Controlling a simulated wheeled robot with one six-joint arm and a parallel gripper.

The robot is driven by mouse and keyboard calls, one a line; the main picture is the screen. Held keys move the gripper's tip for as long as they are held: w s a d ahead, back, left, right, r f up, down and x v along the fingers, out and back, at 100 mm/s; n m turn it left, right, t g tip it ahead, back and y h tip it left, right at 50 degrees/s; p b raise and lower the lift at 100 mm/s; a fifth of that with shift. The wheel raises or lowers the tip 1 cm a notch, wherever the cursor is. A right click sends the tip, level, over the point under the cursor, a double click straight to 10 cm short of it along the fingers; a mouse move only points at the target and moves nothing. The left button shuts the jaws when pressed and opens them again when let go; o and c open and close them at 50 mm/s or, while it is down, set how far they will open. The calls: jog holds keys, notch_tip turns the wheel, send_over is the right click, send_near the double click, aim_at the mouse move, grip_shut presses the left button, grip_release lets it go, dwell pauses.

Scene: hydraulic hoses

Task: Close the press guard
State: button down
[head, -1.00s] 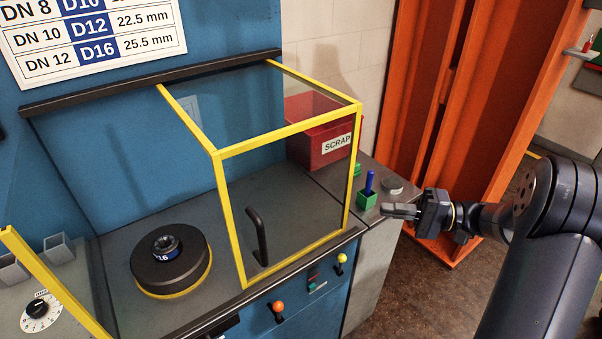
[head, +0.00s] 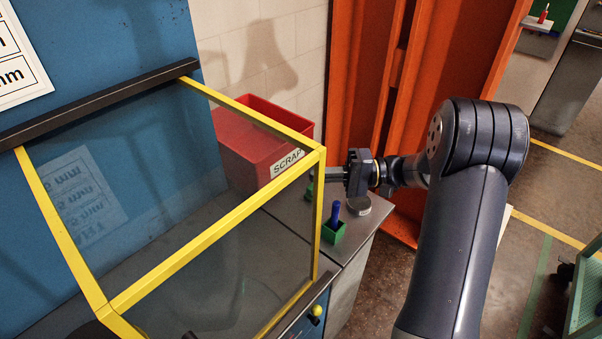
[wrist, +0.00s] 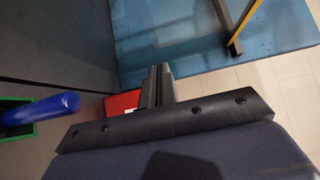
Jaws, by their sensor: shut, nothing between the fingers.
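The press guard (head: 215,232) is a clear box with a yellow frame. My gripper (head: 325,174) is shut and empty, at the right side of the guard's yellow corner post in the picture. I cannot tell whether the fingertips touch the post. In the wrist view my shut fingers (wrist: 158,85) point up the picture, and a yellow frame bar (wrist: 245,20) shows at the top right, apart from them.
A red scrap bin (head: 245,150) stands behind the guard. A green block with a blue rod (head: 335,225) and a grey round piece (head: 357,205) sit on the counter below my gripper. Orange panels (head: 440,90) stand behind.

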jog(key=s+a+p, duration=0.3)
jog(key=a+p, duration=0.1)
jog(key=a, duration=0.6)
jog(key=shift+s+a, duration=0.25)
